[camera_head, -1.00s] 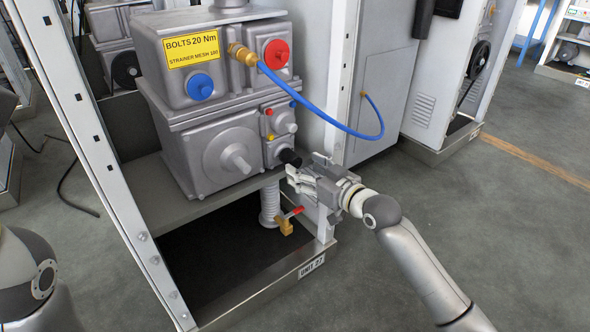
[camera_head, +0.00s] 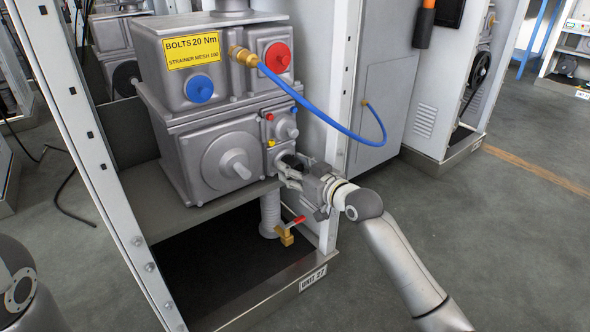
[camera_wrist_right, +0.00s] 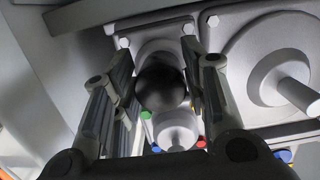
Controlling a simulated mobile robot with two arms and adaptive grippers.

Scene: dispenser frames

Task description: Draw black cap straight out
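The black cap (camera_wrist_right: 160,86) is a dark round knob on the side of the grey dispenser housing (camera_head: 212,117). In the right wrist view it lies between the two fingers of my right gripper (camera_wrist_right: 160,60), with a finger on each side. The fingers are spread, and narrow gaps seem to show beside the cap; contact is not clear. In the head view my right gripper (camera_head: 284,170) is at the lower right of the housing, and its fingers largely hide the cap. My left gripper is out of view; only part of my left arm shows at lower left.
A blue hose (camera_head: 330,122) loops from a brass fitting to the cabinet, above my right gripper. A red-handled brass valve (camera_head: 287,236) sits below. A white frame post (camera_head: 343,100) stands close behind the gripper. Red (camera_head: 278,57) and blue (camera_head: 200,89) caps sit higher.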

